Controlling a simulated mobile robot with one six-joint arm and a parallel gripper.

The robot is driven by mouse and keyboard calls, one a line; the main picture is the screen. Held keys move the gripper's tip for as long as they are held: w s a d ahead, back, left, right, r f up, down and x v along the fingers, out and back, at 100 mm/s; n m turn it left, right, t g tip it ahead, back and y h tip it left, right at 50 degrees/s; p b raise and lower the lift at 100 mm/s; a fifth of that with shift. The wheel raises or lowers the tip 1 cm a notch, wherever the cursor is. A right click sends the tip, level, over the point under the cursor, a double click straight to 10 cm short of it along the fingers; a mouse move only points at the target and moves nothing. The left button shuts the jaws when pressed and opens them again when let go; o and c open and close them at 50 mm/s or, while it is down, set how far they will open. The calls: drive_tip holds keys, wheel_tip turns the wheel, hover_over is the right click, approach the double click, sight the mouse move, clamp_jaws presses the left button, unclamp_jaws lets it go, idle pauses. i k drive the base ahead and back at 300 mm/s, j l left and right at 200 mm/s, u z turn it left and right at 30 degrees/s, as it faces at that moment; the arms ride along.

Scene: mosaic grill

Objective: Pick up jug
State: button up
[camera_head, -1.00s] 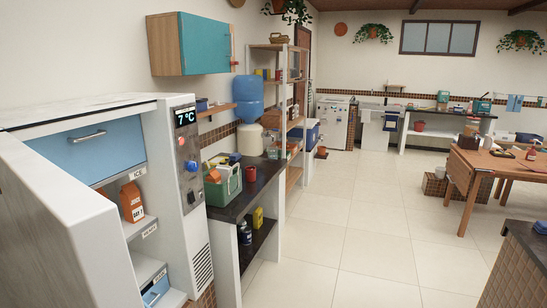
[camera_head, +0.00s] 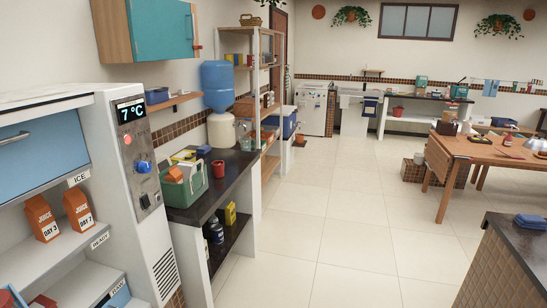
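A clear, see-through vessel (camera_head: 244,134) stands on the dark counter at the left, beside the water dispenser. It may be the jug, but it is small and faint here, so I cannot tell for sure. The water dispenser has a large blue bottle (camera_head: 217,86) on a pale base (camera_head: 222,130). My gripper is not in view.
The dark counter (camera_head: 228,175) also holds a green crate (camera_head: 186,188) and a red cup (camera_head: 218,168). A white cooler unit (camera_head: 140,150) stands nearer at the left. A wooden table (camera_head: 490,152) is at the right. The tiled floor (camera_head: 340,215) between is clear.

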sight(245, 140)
drive_tip(key=i+l+z, duration=0.25)
drive_tip(key=i+l, duration=0.15)
drive_tip(key=i, duration=1.15)
drive_tip(key=i+z, duration=0.25)
drive_tip(key=i, duration=1.35)
drive_tip(key=i+j+u, duration=0.25)
drive_tip(key=i+u, duration=0.9)
drive_tip(key=i, duration=0.25)
drive_tip(key=i+l+u, duration=0.2)
drive_tip(key=i+u, duration=0.2)
drive_tip(key=i+l+u, duration=0.8)
drive_tip(key=i+u, duration=0.25)
drive_tip(key=i+l+u, duration=0.3)
drive_tip(key=i+j, duration=0.05)
drive_tip(key=j, duration=0.05)
